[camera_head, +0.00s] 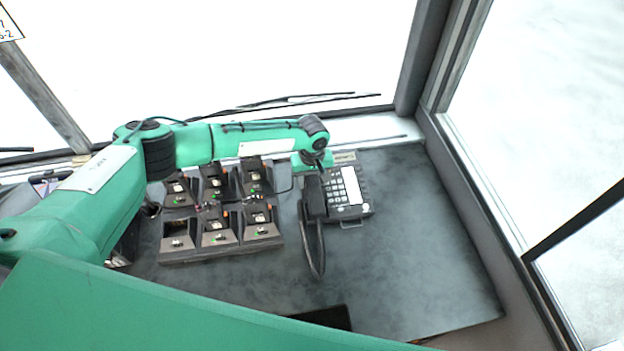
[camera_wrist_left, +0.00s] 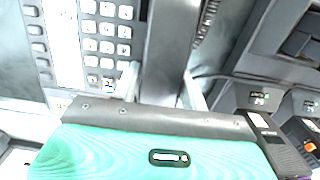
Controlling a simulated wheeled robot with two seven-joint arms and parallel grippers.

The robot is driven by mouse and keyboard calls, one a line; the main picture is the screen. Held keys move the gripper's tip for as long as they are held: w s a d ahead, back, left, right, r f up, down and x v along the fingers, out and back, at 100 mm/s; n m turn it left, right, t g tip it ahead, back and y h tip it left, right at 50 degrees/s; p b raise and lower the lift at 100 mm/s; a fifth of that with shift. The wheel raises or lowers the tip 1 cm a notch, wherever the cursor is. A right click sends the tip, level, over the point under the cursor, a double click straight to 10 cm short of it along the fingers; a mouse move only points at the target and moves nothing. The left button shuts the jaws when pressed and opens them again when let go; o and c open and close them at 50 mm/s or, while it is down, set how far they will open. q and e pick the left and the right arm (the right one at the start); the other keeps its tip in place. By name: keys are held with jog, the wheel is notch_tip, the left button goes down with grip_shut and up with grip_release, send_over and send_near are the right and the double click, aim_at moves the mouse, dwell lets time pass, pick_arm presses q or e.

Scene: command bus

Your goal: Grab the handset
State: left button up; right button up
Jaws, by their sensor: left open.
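The phone (camera_head: 347,196) sits on the dark grey desk with its keypad facing up. Its dark handset (camera_head: 314,196) lies along the left side of the keypad, with a black cord looping toward the near side. My left gripper (camera_head: 313,163) is over the far end of the handset, and my wrist partly hides that end. In the left wrist view, the handset (camera_wrist_left: 170,45) runs between the two pale fingers of my left gripper (camera_wrist_left: 162,82). The fingers are open, one on each side of it; contact is unclear. My right gripper is not in view.
A bank of radio chargers (camera_head: 220,238) with several slots stands just left of the handset, under my left forearm. The desk (camera_head: 420,240) is clear to the right of the phone. Window frames (camera_head: 425,60) and glass bound the desk at the back and right.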

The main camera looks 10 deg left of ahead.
pick_arm(q)
jog(key=c, duration=0.7)
